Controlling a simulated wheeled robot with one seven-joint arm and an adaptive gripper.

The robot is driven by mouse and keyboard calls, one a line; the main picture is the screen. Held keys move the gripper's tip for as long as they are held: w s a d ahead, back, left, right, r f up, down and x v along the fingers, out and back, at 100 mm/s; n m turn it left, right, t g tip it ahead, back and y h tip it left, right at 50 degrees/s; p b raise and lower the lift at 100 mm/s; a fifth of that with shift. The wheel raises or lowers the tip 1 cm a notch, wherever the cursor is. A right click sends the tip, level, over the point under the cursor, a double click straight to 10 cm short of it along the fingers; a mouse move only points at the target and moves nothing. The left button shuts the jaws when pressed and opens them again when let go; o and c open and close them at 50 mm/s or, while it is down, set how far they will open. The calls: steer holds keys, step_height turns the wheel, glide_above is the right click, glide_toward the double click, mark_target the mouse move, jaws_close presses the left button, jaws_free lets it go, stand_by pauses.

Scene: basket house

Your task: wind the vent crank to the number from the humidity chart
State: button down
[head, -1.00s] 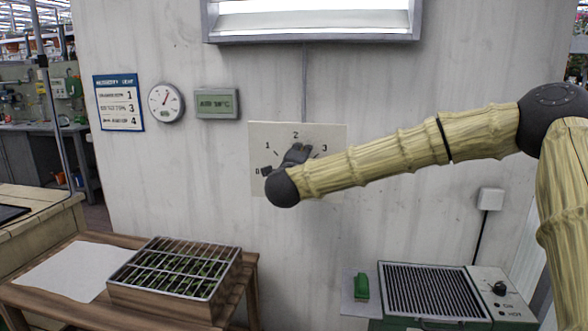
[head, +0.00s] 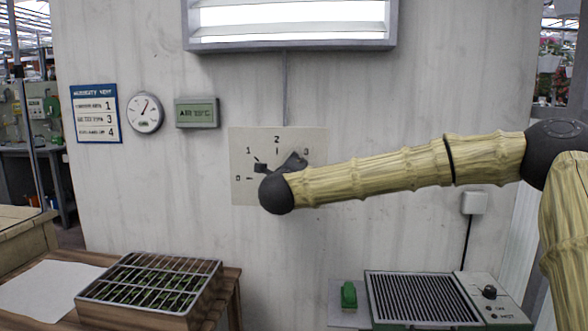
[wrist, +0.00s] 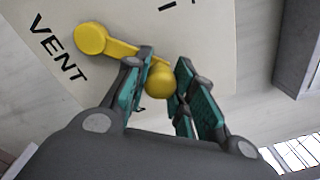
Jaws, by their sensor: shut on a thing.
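The vent crank is yellow in the wrist view, with a round hub (wrist: 90,38) by the word VENT and a knob (wrist: 160,82) at its arm's other end. My gripper (wrist: 160,88) is shut on that knob, a finger on each side. In the head view my gripper (head: 282,165) is in front of the pale dial plate (head: 242,140), marked 0, 1, 2 and 3, and hides the crank and part of the dial. The humidity chart (head: 95,114) hangs at left; its rows end in 1, 3 and 4, their words blurred. A round gauge (head: 145,112) has its needle up and slightly right.
An air display (head: 197,112) hangs beside the gauge. A louvred vent (head: 290,22) is above the dial. Below stand a seedling tray (head: 195,307) on a wooden bench, and a ridged hot plate (head: 425,297) with a green block (head: 348,295) beside it.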

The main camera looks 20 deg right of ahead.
steer(key=c, duration=1.1)
jaws_free()
steer(key=shift+c, duration=0.2)
steer(key=v, duration=1.2)
